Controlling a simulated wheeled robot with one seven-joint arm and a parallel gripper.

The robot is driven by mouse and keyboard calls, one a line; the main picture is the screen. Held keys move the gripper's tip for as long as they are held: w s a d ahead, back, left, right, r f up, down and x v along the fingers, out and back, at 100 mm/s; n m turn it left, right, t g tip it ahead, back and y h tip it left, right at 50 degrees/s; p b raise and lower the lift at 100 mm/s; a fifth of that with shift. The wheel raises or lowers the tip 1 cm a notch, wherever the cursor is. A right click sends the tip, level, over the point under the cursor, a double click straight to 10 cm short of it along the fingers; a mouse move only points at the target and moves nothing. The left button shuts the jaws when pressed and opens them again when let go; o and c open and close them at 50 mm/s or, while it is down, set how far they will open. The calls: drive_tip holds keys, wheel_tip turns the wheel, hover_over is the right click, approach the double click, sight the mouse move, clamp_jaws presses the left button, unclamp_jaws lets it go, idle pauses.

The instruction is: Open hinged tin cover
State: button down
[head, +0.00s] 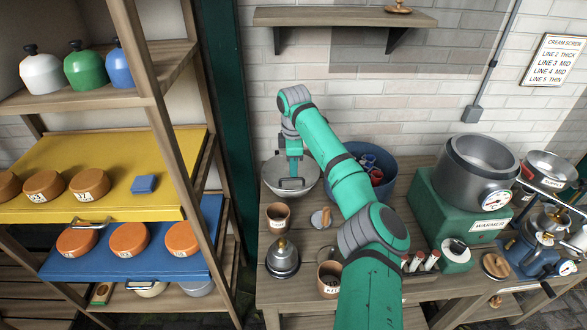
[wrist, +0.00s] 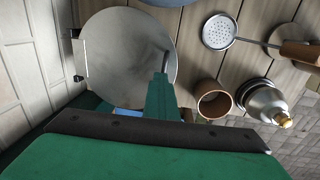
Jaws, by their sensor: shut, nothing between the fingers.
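A round grey metal tin (head: 275,180) stands at the back left of the wooden table. Its flat lid (wrist: 120,60) looks shut in the wrist view, with a hinge (wrist: 78,55) at the lid's left edge. A small handle (head: 292,185) shows at the tin's front in the head view. My gripper (head: 294,160) points down over the tin; in the wrist view its narrow green end (wrist: 165,72) overlaps the lid's right side, near the handle. The fingers are shut and empty. Whether they touch the lid or handle, I cannot tell.
A blue tub (head: 385,190) stands right of the tin, partly behind my arm. A brown cup (head: 278,216), a skimmer (wrist: 219,32) and a grey oil can (head: 283,260) stand in front. A shelf unit (head: 160,130) is at the left. The brick wall is close behind.

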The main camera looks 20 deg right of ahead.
drive_tip(key=shift+w, duration=0.1)
drive_tip(key=shift+a, duration=0.15)
idle(0.3)
drive_tip(key=c, duration=2.2)
unclamp_jaws()
drive_tip(key=shift+d, duration=0.25)
drive_tip(key=o, duration=0.3)
drive_tip(key=shift+s, duration=0.2)
drive_tip(key=shift+a, duration=0.1)
